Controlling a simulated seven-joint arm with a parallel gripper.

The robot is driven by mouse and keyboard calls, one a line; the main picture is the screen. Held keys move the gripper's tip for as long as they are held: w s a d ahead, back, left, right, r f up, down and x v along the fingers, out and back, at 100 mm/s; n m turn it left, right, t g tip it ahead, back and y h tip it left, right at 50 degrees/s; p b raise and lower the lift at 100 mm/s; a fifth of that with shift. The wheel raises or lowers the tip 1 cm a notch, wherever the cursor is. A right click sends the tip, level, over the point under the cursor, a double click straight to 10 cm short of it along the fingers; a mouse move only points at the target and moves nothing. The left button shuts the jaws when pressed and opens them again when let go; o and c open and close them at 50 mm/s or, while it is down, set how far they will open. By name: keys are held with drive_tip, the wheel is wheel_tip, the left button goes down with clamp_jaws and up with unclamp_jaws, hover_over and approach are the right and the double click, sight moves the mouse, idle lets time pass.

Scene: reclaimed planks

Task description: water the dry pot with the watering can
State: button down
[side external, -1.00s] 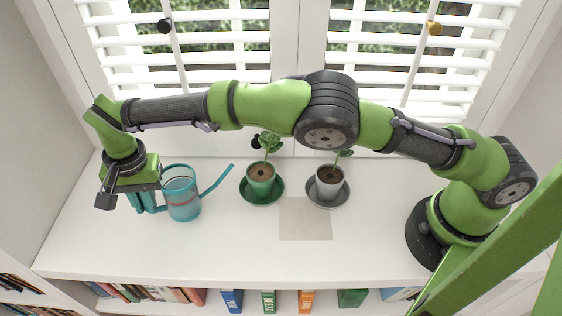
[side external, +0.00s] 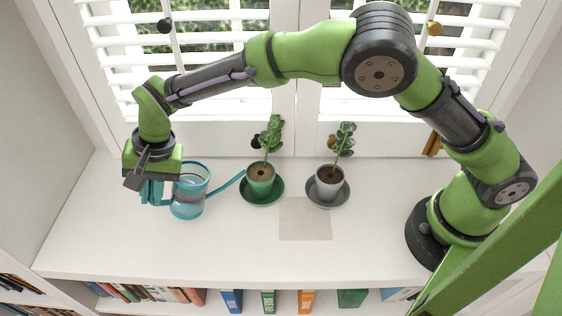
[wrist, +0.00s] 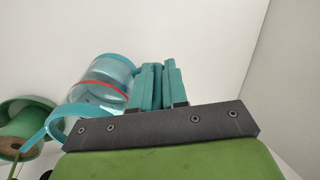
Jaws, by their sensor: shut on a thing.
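The teal watering can (side external: 188,205) has a clear body with a red line and stands left of the pots; it also shows in the wrist view (wrist: 105,78). My gripper (side external: 153,192) is shut on its handle, at the left; the teal fingers (wrist: 156,87) show in the wrist view. The can leans slightly right, its spout tip near the green pot's rim. The green pot (side external: 259,187) on a green saucer has lighter brown soil. The grey pot (side external: 328,188) on a grey saucer has darker soil. Both hold leafy plants. I cannot tell whether the can's base touches the surface.
A beige square mat (side external: 305,220) lies in front of the pots. The white surface (side external: 130,245) is clear at the front. Window shutters (side external: 225,85) stand behind, and books (side external: 268,301) sit on a shelf below the front edge.

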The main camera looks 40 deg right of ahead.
drive_tip(key=shift+s+d+r+y, duration=0.1)
drive_tip(key=shift+d+r+y, duration=0.2)
drive_tip(key=shift+r, duration=0.25)
drive_tip(key=shift+s+d+r, duration=0.1)
drive_tip(key=shift+d+r, duration=0.05)
drive_tip(key=shift+r, duration=0.35)
drive_tip(key=shift+s+d+r+t+y, duration=0.1)
drive_tip(key=shift+d+r+t+y, duration=0.15)
drive_tip(key=shift+r+y, duration=0.2)
idle(0.6)
drive_tip(key=f, duration=0.1)
drive_tip(key=a+f+h, duration=0.1)
drive_tip(key=f, duration=0.1)
drive_tip(key=shift+w+a+f+h, duration=0.15)
drive_tip(key=shift+w+a+h, duration=0.1)
drive_tip(key=shift+w+a, duration=0.1)
drive_tip(key=shift+w+a+f+g+h, duration=0.25)
drive_tip(key=shift+a+f+g+h, duration=0.3)
drive_tip(key=shift+h, duration=0.25)
drive_tip(key=shift+w+a+f+g+h, duration=0.3)
drive_tip(key=shift+a+f+g+h, duration=0.1)
drive_tip(key=shift+f+h, duration=0.25)
drive_tip(key=shift+a+h, duration=0.1)
drive_tip(key=shift+h, duration=0.15)
